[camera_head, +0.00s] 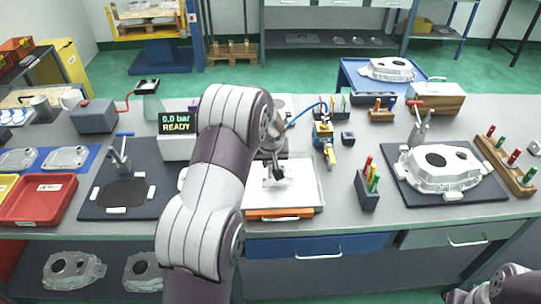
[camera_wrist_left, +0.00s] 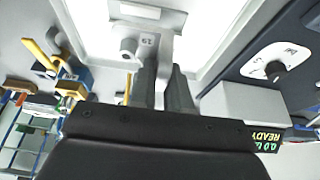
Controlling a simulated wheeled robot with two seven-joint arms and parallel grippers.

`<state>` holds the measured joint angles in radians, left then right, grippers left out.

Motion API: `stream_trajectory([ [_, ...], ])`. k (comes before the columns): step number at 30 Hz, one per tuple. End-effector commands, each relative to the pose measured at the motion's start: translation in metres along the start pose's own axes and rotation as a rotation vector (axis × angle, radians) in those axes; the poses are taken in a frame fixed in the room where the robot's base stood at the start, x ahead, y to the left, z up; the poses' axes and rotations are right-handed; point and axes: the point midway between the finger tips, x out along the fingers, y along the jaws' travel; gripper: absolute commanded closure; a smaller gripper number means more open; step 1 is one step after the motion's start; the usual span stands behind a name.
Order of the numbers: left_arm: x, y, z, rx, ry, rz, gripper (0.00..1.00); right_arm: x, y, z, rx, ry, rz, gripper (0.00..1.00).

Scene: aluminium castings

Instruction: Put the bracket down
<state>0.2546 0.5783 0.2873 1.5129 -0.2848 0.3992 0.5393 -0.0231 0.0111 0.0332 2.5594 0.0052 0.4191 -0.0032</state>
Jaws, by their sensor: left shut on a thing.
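The bracket (camera_head: 277,181) is a small light-grey part at the middle of the head view, over a white-topped plate (camera_head: 306,192). My left gripper (camera_head: 274,168) points down and is shut on it. In the left wrist view the bracket (camera_wrist_left: 152,42) shows as a pale piece with a round boss and a number mark, at the tips of the dark fingers (camera_wrist_left: 165,75). I cannot tell whether the bracket touches the plate. My left arm hides part of the bench behind it. Only a piece of my right arm shows at the bottom right; its gripper is out of view.
Left of the plate is a dark fixture mat (camera_head: 95,205) with white pads and a clamp. A display (camera_head: 176,124) reads 0.0 bar READY. To the right stand a block with coloured handles (camera_head: 368,190) and a large casting (camera_head: 440,168) on a dark mat.

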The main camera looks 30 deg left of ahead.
Motion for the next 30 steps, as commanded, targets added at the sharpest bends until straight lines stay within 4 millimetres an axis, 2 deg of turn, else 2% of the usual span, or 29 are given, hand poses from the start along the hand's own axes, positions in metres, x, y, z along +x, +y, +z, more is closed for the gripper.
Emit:
stream_trajectory([
  [3, 0.005, 0.000, -0.016, -0.001, 0.000, 0.000, 1.00, -0.007, 0.000, -0.001, 0.000, -0.001, 0.000, 1.00],
  [6, 0.009, 0.000, -0.019, 0.002, -0.001, -0.001, 1.00, -0.008, 0.000, -0.001, 0.000, -0.001, 0.000, 1.00],
  [14, 0.041, 0.000, -0.006, 0.002, -0.001, 0.000, 1.00, -0.018, 0.000, -0.002, 0.000, -0.001, 0.000, 1.00],
  [24, 0.047, 0.000, -0.004, 0.001, 0.000, 0.000, 1.00, -0.011, 0.000, -0.001, 0.000, -0.001, 0.000, 1.00],
  [25, 0.047, 0.000, -0.004, 0.001, -0.001, 0.000, 0.80, -0.011, 0.000, -0.001, 0.000, -0.001, 0.000, 1.00],
  [26, 0.046, 0.000, -0.004, 0.001, -0.001, 0.000, 0.72, -0.012, 0.000, -0.001, 0.000, -0.001, 0.000, 1.00],
  [30, 0.045, 0.000, -0.004, 0.001, -0.001, 0.000, 0.72, -0.012, 0.000, -0.001, 0.000, -0.001, 0.000, 1.00],
])
